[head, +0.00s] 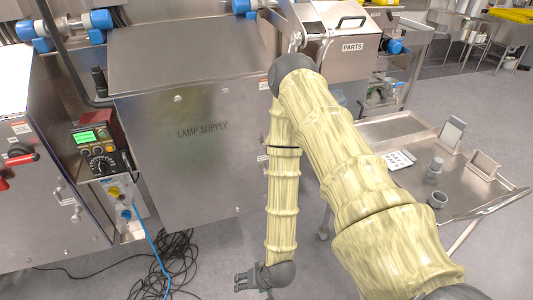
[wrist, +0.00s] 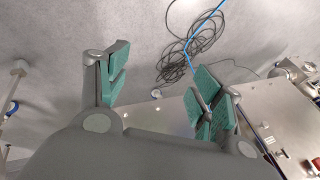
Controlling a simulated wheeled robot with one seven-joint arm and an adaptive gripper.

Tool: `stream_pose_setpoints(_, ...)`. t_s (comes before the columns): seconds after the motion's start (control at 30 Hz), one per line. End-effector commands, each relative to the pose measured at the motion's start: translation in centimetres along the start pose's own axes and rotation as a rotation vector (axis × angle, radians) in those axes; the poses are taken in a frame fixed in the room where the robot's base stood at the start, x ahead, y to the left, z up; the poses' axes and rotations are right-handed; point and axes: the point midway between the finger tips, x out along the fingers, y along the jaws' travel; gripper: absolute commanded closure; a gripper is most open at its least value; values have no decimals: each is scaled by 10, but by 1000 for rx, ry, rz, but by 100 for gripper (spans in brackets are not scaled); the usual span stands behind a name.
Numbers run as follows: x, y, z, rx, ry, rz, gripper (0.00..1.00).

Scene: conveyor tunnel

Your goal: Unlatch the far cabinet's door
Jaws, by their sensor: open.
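A steel cabinet marked LAMP SUPPLY (head: 195,105) stands mid-left in the head view, its front panel shut. Another steel cabinet (head: 35,210) at the left edge has a red handle (head: 20,158) and small latch fittings (head: 68,205). I cannot tell which is the far cabinet. My gripper (head: 242,281) hangs low in front of the LAMP SUPPLY cabinet's lower right, apart from it. In the wrist view my gripper (wrist: 162,90) is open and empty, its green-padded fingers wide apart. Steel panels (wrist: 275,120) show behind and right of the fingers.
A control box with a green screen (head: 92,138) sits between the cabinets. Black cables (head: 175,260) and a blue cable (head: 148,238) lie on the floor below. A steel cart (head: 465,195) with small items stands right. A PARTS bin (head: 345,55) is behind. Grey floor is free in front.

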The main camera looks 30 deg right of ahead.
Motion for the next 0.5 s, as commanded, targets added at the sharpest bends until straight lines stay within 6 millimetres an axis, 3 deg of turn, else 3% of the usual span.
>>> stream_pose_setpoints(0.23, 18, -20, -90, 238, 206, -170, 34)
stream_pose_setpoints(0.5, 10, -22, -195, 482, 431, -363, 34)
